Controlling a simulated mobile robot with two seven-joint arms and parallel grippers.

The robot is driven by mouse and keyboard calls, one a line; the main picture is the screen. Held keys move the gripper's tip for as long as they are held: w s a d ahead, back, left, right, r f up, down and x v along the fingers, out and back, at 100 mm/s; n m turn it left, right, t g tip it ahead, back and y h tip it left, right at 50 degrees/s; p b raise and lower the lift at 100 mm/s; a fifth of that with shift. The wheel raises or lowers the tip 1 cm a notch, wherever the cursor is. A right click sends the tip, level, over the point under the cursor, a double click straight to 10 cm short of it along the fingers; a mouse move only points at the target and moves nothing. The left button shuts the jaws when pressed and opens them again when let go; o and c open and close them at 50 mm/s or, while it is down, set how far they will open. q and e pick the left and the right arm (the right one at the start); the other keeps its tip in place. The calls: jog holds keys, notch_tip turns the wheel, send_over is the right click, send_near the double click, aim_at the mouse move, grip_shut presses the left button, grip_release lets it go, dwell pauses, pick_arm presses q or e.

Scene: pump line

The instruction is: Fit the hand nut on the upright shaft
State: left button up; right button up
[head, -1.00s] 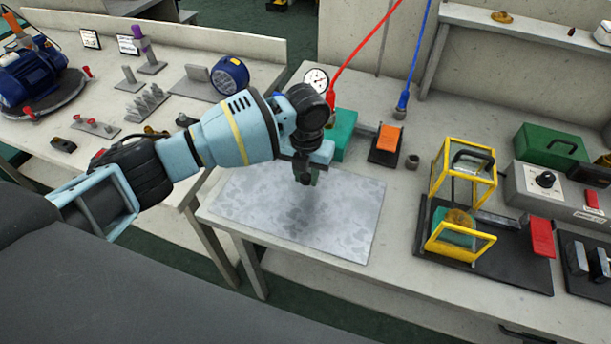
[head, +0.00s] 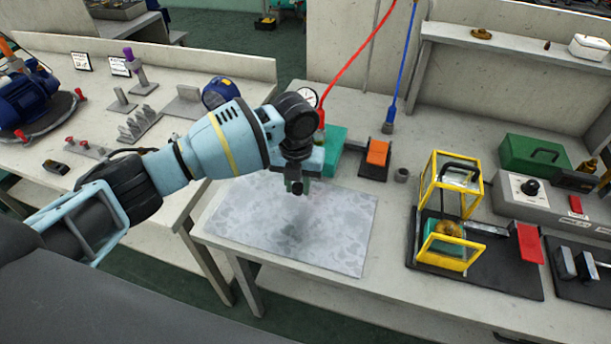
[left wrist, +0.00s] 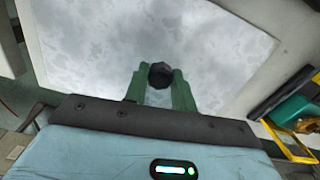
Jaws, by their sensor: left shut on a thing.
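My left gripper (head: 296,187) is over the speckled grey mat (head: 335,245) on the near bench, pointing down. In the left wrist view its green fingers (left wrist: 160,88) are closed on a small dark, round, faceted piece (left wrist: 160,74), which looks like the hand nut. The mat lies below it with a gap. In the head view the held piece shows only as a dark tip. I cannot tell for sure which post is the upright shaft; a short grey post on a plate (head: 121,96) and a purple-topped post (head: 131,62) stand on the left bench. My right gripper is out of view.
Behind the mat are a teal block (head: 333,148), an orange-topped block (head: 377,155) and a small dark cylinder (head: 401,175). Red and blue hoses hang there. A yellow-framed fixture (head: 452,195) stands right of the mat. A blue pump (head: 22,90) is far left. The mat is otherwise bare.

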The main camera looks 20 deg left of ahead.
pick_arm(q)
jog(key=shift+s+a+r+n, duration=0.15)
jog(key=shift+r+n, duration=0.25)
jog(key=shift+n, duration=0.4)
jog(key=s+a+r+n, duration=0.2)
jog(key=s+r+n, duration=0.4)
jog(key=n, duration=1)
jog(key=s+a+r+n, duration=0.3)
jog(key=s+r+n, duration=0.3)
jog(key=n, duration=1.1)
jog(key=shift+s+a+r, duration=0.15)
jog(key=shift+r, duration=0.05)
